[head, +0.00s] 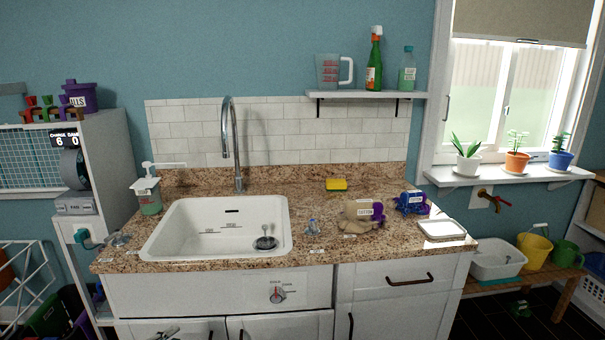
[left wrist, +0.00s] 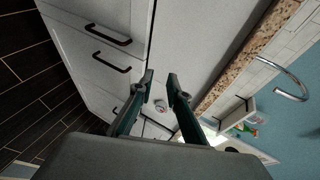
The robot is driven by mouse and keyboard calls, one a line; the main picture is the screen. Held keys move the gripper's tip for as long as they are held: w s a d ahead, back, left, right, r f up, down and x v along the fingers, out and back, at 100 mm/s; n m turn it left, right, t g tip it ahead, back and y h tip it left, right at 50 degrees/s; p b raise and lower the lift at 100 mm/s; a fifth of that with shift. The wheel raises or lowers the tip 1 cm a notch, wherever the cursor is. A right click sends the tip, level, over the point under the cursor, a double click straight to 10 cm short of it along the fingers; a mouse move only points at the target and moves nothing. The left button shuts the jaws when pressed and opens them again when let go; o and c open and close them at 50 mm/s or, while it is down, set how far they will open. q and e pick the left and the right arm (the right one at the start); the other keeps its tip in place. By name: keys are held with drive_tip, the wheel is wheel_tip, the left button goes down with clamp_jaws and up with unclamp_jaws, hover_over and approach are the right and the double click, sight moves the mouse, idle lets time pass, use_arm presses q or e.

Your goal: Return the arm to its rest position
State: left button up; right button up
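My left gripper (left wrist: 160,80) shows in the left wrist view with its two dark green fingers apart and nothing between them. It is in front of the white cabinet fronts (left wrist: 105,20), below the granite counter edge (left wrist: 228,60), and touches nothing that I can see. In the head view, only a small grey piece at the bottom edge, in front of the cabinet doors, may be part of it. My right gripper is in neither view.
The granite counter (head: 330,260) holds a white sink (head: 160,240), soap dispenser (head: 148,194), yellow sponge (head: 336,184), cloth bundles and a white tray (head: 441,229). A white shelf unit (head: 108,160) stands left; a wooden bench (head: 566,290) stands right. Dark floor (left wrist: 30,100) lies before the cabinets.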

use_arm(q)
drive_tip(key=s+d+f+n+g+h, duration=0.1)
drive_tip(key=s+d+f+n, duration=0.3)
drive_tip(key=s+d, duration=0.35)
drive_tip(key=s+d+f+n, duration=0.3)
drive_tip(key=s+d+f, duration=0.1)
drive_tip(key=s+d, duration=0.35)
drive_tip(key=s+d+f+n+g+y, duration=0.1)
drive_tip(key=s+n, duration=0.6)
drive_tip(key=s, duration=0.7)
drive_tip(key=shift+d+f+n, duration=0.4)
drive_tip(key=shift+w, duration=0.1)
